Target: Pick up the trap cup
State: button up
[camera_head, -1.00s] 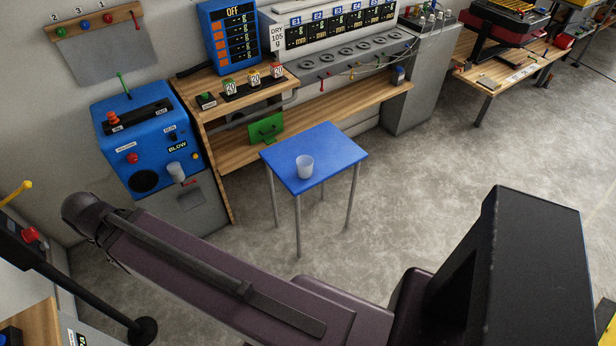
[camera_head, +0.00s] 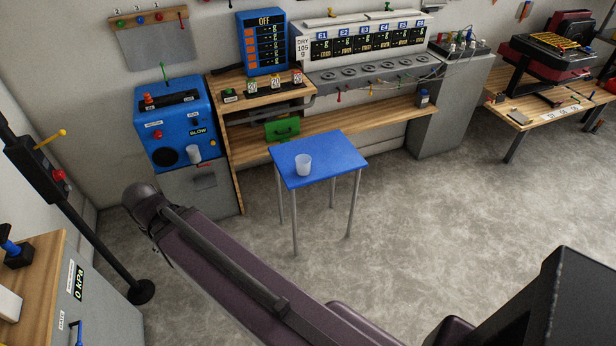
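A translucent whitish cup (camera_head: 303,165) stands upright on the small blue table (camera_head: 335,165), left of the middle of its top. A second pale, cup-like piece (camera_head: 194,153) is at the front of the blue BLOW machine (camera_head: 175,125). No label shows which one is the trap cup. My purple arm reaches from the lower right to a dark rounded joint at the left, in front of and below the table. My gripper is not visible, and nothing of mine touches either cup.
A wooden bench (camera_head: 360,120) with gauges stands behind the table, with a green case (camera_head: 282,128) on it. A black post (camera_head: 95,245) and a grey cabinet (camera_head: 105,300) are at the left. Grey floor is free right of the table.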

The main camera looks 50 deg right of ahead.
aim_at(303, 162)
jog(key=u, duration=0.05)
jog(key=k, duration=1.8)
jog(key=z, duration=0.95)
jog(key=i, duration=1.45)
jog(key=z, duration=0.05)
